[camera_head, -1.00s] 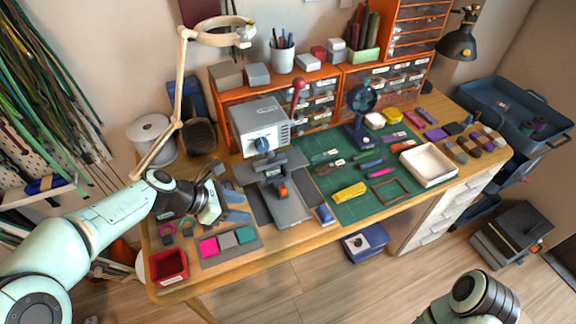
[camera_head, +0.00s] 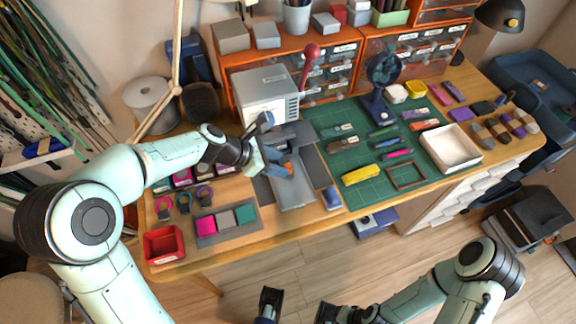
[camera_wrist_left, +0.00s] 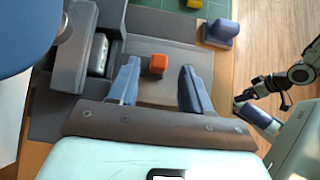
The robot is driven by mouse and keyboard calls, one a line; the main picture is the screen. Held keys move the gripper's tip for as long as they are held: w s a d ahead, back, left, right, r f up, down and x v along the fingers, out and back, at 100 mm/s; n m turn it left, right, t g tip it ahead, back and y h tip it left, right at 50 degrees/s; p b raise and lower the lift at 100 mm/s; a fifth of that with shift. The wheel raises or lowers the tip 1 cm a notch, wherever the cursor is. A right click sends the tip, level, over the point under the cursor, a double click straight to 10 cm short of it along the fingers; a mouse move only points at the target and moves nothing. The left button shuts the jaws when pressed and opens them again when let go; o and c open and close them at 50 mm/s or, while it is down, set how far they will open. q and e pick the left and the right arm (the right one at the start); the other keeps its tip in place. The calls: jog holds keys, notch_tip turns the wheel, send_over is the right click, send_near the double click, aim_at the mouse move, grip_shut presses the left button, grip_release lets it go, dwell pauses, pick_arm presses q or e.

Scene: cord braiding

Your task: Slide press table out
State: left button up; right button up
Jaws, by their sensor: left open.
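The grey press stands at the back of the bench, with its boxy head (camera_head: 268,92) and a red-knobbed lever (camera_head: 309,54). Its press table (camera_head: 294,192) is a flat grey slide in front, with a small orange block on it (camera_head: 288,166), also visible in the left wrist view (camera_wrist_left: 158,64). My left gripper (camera_head: 277,150) is open over the press table. In the left wrist view its fingers (camera_wrist_left: 160,70) stand on either side of the orange block, apart from it as seen there.
A green cutting mat (camera_head: 345,186) with tools lies right of the press. A blue block (camera_head: 332,198) sits beside the slide. A tray of coloured squares (camera_head: 255,224) and a red bin (camera_head: 164,244) are left. Open floor lies before the bench.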

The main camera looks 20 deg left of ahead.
aim_at(287, 166)
pick_arm(q)
jog(key=shift+b+x, duration=0.35)
jog(key=shift+x, duration=2.05)
pick_arm(e)
jog(key=shift+w+f, duration=0.2)
jog(key=shift+f, duration=0.15)
